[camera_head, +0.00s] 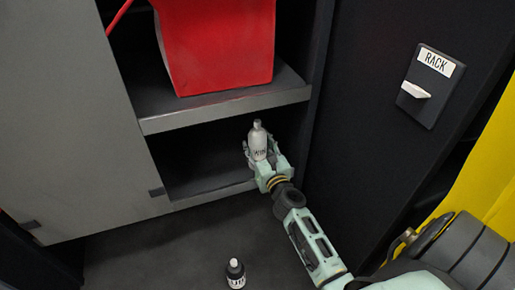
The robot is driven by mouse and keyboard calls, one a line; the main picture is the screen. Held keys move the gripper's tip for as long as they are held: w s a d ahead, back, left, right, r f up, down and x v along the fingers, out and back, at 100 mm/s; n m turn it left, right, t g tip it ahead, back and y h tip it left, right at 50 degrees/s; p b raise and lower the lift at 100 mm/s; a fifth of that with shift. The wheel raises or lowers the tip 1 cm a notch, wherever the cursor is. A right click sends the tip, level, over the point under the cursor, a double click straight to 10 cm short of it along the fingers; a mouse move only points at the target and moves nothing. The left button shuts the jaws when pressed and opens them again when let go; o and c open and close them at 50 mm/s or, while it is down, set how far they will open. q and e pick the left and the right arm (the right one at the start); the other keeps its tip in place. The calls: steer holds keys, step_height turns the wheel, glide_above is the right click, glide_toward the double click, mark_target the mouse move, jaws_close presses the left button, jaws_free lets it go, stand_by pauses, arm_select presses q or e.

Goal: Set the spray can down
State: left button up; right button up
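A white spray can (257,143) with a grey cap and dark lettering stands upright at the opening of the lower shelf compartment. My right gripper (261,157) reaches in from the lower right, with its fingers on either side of the can's lower part; it appears shut on it. The can's base is hidden by the gripper, so I cannot tell whether it touches the lower shelf (205,183). My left gripper is not in view.
A red box (219,45) sits on the upper shelf (222,109). A grey door (65,110) is at left. A RACK sign and white switch (415,90) are on the right panel, near a yellow surface (480,165).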

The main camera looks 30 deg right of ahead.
steer(key=shift+r, duration=0.1)
steer(key=o, duration=1.5)
steer(key=shift+f, duration=0.2)
steer(key=shift+c, duration=0.2)
steer(key=shift+r, duration=0.15)
steer(key=shift+s, duration=0.15)
steer(key=b+v, duration=0.1)
steer(key=v, duration=1)
steer(key=shift+s+a, duration=0.2)
steer(key=shift+s, duration=0.2)
